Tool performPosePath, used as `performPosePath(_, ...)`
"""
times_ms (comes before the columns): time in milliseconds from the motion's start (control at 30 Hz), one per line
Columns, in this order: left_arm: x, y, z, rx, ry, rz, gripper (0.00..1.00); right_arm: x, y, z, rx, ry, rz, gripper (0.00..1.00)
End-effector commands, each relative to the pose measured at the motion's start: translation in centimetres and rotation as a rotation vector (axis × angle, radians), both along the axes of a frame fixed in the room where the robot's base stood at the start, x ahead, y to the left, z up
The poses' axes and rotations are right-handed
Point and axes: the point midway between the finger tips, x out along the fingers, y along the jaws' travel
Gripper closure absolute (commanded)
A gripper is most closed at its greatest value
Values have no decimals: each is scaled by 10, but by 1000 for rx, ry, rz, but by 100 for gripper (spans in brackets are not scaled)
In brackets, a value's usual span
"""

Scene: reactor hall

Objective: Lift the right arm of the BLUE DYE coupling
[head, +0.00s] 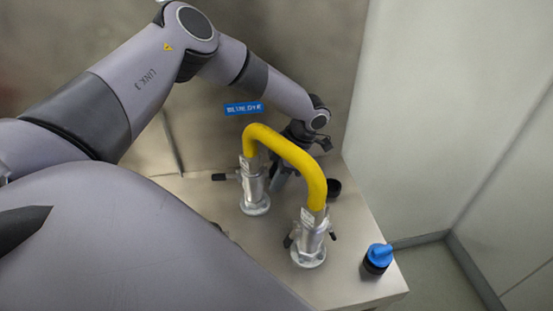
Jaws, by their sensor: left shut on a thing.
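The BLUE DYE coupling (254,190) is a silver fitting standing upright on the bench top below the blue label (243,109), at the far end of a bent yellow pipe (290,152). Its left arm (225,177) has a black grip and sticks out level to the left. My left gripper (281,176) reaches down behind the yellow pipe at the coupling's right side. It is shut at the place of the right arm, which the gripper and pipe mostly hide. My right gripper is not in view.
A second silver coupling (309,243) with black-tipped arms, hanging low, holds the pipe's near end. A black round part (333,188) is behind the pipe. A blue-topped black cap (377,260) stands near the bench's right edge. A wall closes the back.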

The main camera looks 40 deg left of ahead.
Motion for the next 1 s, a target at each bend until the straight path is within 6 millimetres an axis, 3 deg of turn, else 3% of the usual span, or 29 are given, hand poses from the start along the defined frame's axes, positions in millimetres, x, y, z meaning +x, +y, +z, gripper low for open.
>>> performPosePath(400, 0, 0, 0, 0, 0, 0, 100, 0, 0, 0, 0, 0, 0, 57)
performPosePath(433, 0, 0, 0, 0, 0, 0, 72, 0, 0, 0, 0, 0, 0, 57)
performPosePath(500, 0, 0, 0, 0, 0, 0, 53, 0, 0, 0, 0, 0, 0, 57)
performPosePath(833, 1, -1, 3, -1, -1, 0, 53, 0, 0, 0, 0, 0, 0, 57)
performPosePath(1000, 8, -6, 23, -2, -5, 1, 53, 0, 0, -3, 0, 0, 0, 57)
